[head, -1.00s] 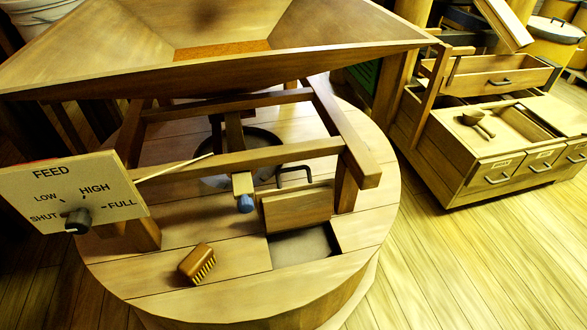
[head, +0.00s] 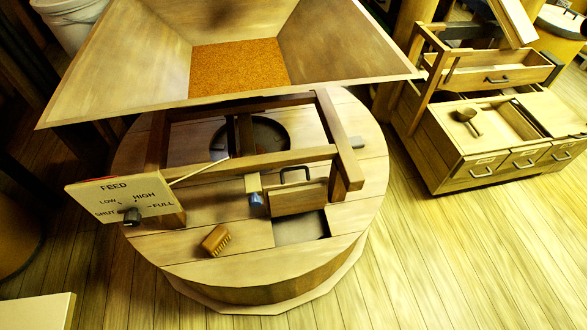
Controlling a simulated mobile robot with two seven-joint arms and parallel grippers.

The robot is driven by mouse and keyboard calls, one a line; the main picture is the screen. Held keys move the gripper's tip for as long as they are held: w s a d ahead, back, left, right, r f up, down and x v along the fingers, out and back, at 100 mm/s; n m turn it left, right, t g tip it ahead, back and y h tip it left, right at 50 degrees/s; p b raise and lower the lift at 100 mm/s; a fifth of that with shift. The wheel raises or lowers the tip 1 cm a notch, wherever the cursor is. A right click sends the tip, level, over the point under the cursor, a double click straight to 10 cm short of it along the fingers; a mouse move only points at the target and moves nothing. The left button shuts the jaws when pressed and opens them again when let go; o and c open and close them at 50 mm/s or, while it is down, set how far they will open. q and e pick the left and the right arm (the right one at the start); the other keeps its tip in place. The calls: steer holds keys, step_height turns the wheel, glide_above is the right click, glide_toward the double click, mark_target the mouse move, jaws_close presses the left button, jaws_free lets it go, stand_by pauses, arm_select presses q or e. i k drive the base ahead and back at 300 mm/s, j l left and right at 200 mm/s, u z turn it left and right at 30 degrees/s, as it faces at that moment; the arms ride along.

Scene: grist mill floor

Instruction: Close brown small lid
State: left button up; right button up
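A small brown wooden lid (head: 298,198) with a dark handle (head: 296,174) stands raised at the back edge of a square opening (head: 301,229) in the round wooden millstone casing (head: 190,250). The opening is uncovered and shows a grey inside. The lid sits under the front bar of the wooden frame, close to its right leg. Neither of my grippers shows in the head view.
A wooden brush (head: 215,240) lies on the casing left of the opening. A feed panel (head: 120,197) with a knob stands at the left. The hopper (head: 240,65) holds brown grain above. A drawer cabinet (head: 500,140) with a scoop (head: 467,121) stands right. Floor between is clear.

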mark_target(307, 196)
steer(key=l+u, duration=0.35)
steer(key=l, duration=0.15)
steer(key=l+u, duration=0.35)
steer(key=k+l+u, duration=0.2)
steer(key=l+u, duration=0.15)
steer(key=l, duration=0.2)
steer(key=k+l+u, duration=0.15)
steer(key=l+u, duration=0.85)
steer(key=l, duration=0.3)
steer(key=k+l+u, duration=0.1)
steer(key=l+u, duration=0.25)
steer(key=k+l+u, duration=0.15)
steer(key=l+u, duration=0.2)
steer(key=l, duration=0.15)
steer(key=k+l+u, duration=0.15)
steer(key=l+u, duration=0.45)
steer(key=l, duration=0.15)
steer(key=k+l+u, duration=0.1)
steer(key=l+u, duration=0.2)
steer(key=l, duration=0.2)
steer(key=k+l+u, duration=0.1)
steer(key=l+u, duration=0.2)
steer(key=l, duration=0.15)
steer(key=k+l+u, duration=0.15)
steer(key=l+u, duration=0.15)
steer(key=l, duration=0.15)
